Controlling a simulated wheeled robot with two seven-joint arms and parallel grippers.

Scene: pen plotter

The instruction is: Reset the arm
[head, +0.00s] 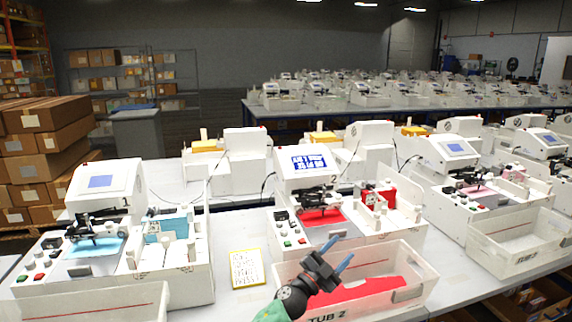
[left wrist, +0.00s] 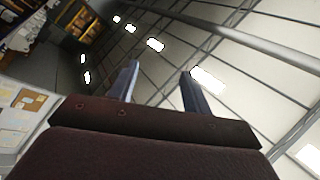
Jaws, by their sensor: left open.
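My left gripper (head: 337,253) is open and empty, raised in front of machine 2 and over the tub marked "TUB 2" (head: 413,262). In the left wrist view its two blue fingers (left wrist: 158,82) stand apart with nothing between them, pointing up toward the ceiling lights. Machine 2 (head: 303,166) is a white pen plotter with a blue and white screen, a red sheet (head: 322,217) on its bed and red parts at its right. My right gripper is not in view.
Plotter 1 (head: 104,180) with a light blue sheet stands at the left, another plotter (head: 447,148) with pink at the right. A yellow-edged card (head: 246,268) lies between plotters. Red material (head: 362,290) lies in the tub. A white tub (head: 522,240) stands at the right. Cardboard boxes (head: 42,115) are stacked far left.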

